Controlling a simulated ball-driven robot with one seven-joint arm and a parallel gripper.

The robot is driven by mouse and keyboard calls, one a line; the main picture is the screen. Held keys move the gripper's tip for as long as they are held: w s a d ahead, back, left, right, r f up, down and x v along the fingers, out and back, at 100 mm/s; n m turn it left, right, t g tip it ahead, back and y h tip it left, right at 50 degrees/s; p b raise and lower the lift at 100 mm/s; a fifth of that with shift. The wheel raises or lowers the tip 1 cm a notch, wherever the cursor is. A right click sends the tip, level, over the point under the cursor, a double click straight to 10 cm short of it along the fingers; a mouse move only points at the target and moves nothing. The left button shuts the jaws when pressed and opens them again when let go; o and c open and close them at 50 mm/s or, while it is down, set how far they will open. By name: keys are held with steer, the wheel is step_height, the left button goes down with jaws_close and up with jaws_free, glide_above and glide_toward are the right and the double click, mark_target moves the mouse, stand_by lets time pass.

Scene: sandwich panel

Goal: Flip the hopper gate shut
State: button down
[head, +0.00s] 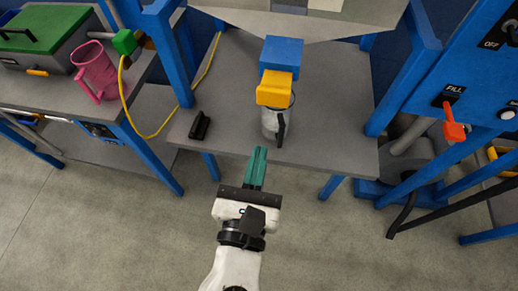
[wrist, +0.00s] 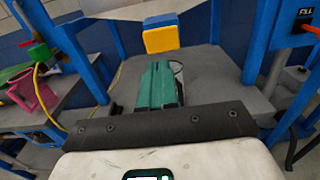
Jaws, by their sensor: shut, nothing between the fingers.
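The hopper (head: 300,20) is a pale tapered bin at the top of the head view; its underside also shows in the wrist view (wrist: 120,8). Below it is a blue spout block (head: 282,54), with a yellow piece, seemingly the gate (head: 275,90), on its near side. In the wrist view the yellow gate (wrist: 161,40) hangs beyond my fingertips. I cannot tell whether it is open or shut. My gripper (head: 258,158), with green fingers, is shut and empty, in front of the table edge and apart from the gate. It also fills the lower wrist view (wrist: 158,72).
A clear jug (head: 270,123) with a dark handle stands under the gate on the grey table (head: 330,120). A black object (head: 200,126) lies left of it. Blue posts (head: 172,55) flank the table. A FILL switch panel (head: 460,85) is at right, a pink jug (head: 95,72) at left.

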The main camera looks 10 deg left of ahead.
mark_target(273, 96)
steer(key=w, duration=0.7)
steer(key=w+p, duration=0.1)
steer(key=w, duration=0.3)
steer(key=shift+w+d, duration=0.25)
steer(key=shift+w, duration=0.1)
steer(key=shift+w+d+r+p, duration=0.1)
steer(key=shift+w+p, duration=0.7)
steer(key=shift+w, duration=1.65)
